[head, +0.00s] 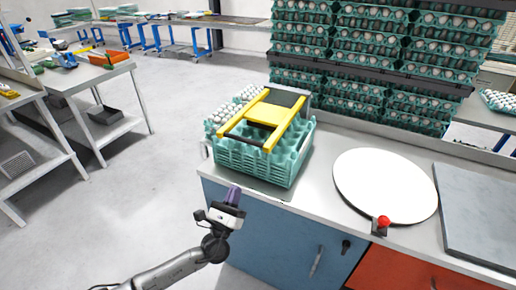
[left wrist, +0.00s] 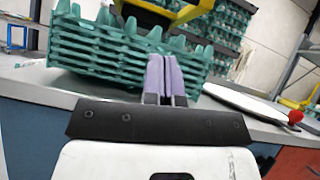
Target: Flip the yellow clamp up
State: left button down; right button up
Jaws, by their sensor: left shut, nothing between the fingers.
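The yellow clamp (head: 264,113) lies across the top of a stack of teal egg trays (head: 245,165) on the counter. Part of the clamp also shows at the top of the left wrist view (left wrist: 165,10), above the tray stack (left wrist: 100,55). My left gripper (head: 233,194) is in front of the counter's left end, low and apart from the clamp. Its purple fingers (left wrist: 163,78) are shut with nothing between them, pointing toward the trays. My right gripper is not in view.
A white round plate (head: 385,185) and a red button (head: 383,221) are on the counter to the right of the stack. Tall racks of egg trays (head: 375,60) stand behind.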

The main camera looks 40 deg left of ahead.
pick_arm(q)
jog(key=m, duration=0.1)
jog(key=h, duration=0.1)
jog(key=m, duration=0.1)
jog(key=shift+s+d+f+m, duration=0.2)
jog(key=shift+d+f+m, duration=0.1)
jog(key=shift+d, duration=0.05)
jog(key=s+r+x, duration=0.1)
jog(key=r+x, duration=0.1)
jog(key=x, duration=1.1)
jog(key=shift+s+p, duration=0.25)
jog(key=shift+p, duration=0.1)
jog(key=shift+d+r, duration=0.1)
jog(key=shift+d, duration=0.05)
